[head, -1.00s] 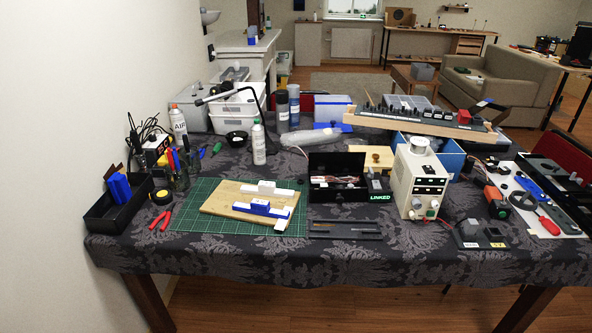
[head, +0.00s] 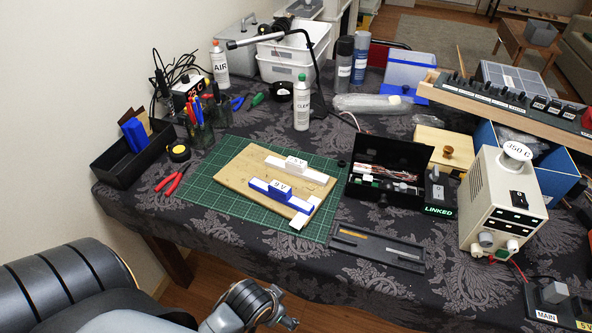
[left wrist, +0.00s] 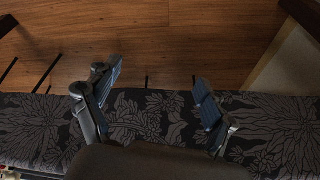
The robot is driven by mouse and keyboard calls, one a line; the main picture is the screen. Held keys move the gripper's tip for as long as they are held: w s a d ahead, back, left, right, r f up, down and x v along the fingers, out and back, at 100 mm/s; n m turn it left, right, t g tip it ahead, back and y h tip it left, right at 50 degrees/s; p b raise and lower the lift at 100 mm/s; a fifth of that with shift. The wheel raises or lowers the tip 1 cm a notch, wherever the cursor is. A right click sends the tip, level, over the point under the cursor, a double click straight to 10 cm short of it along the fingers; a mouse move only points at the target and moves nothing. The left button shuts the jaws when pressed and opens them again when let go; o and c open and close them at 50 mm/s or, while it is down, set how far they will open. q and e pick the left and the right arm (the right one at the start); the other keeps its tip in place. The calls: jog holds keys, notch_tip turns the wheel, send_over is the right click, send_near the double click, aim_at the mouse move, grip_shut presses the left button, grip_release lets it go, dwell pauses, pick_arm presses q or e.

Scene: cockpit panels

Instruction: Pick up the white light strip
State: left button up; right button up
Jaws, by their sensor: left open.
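A white strip (head: 311,170) with a raised white block on it lies along the far right part of a wooden board (head: 236,174). A blue strip (head: 270,196) with a white block marked 9 V lies nearer on the board. A white crosspiece (head: 304,212) sits at its right end. In the left wrist view my left gripper (left wrist: 152,98) is open and empty, with floor and patterned tablecloth beyond its fingers. The strips are not visible there. In the head view my left arm comes in at the bottom left, below the table's front edge. My right gripper is not in view.
The board lies on a green cutting mat (head: 200,204). A black open box (head: 385,172) and a dark tray (head: 376,247) stand to its right. Red-handled pliers (head: 170,183) lie to the left. The cloth in front of the mat is clear.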

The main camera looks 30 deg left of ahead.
pick_arm(q)
jog(key=w+a+r+t, duration=0.2)
jog(key=w+a+r, duration=0.1)
jog(key=r, duration=0.1)
jog(key=w+a+r+n+t+y, duration=0.1)
jog(key=w+a+r+t, duration=0.1)
jog(key=w+a+r, duration=0.1)
jog(key=w+a+r+n+t, duration=0.1)
jog(key=w+a+r+t, duration=0.1)
jog(key=r, duration=0.5)
jog(key=shift+w+a+r, duration=0.1)
jog(key=shift+w+a, duration=0.25)
jog(key=shift+w, duration=0.35)
jog(key=shift+w+a, duration=0.3)
jog(key=shift+w, duration=0.4)
jog(key=w+a+r+t, duration=0.3)
jog(key=w+a+r, duration=0.2)
jog(key=w+r, duration=0.1)
send_near(294, 167)
jog(key=shift+w+a+f+n+t+b, duration=0.1)
jog(key=shift+w+f+n+t+b, duration=0.1)
jog(key=shift+w+f, duration=0.3)
jog(key=shift+w+a+f+n+t+b, duration=0.1)
jog(key=shift+w+f+n+t, duration=0.15)
jog(key=shift+w, duration=0.4)
jog(key=shift+x, duration=2.95)
jog(key=shift+s, duration=0.1)
jog(key=shift+c, duration=0.2)
jog(key=c, duration=1.3)
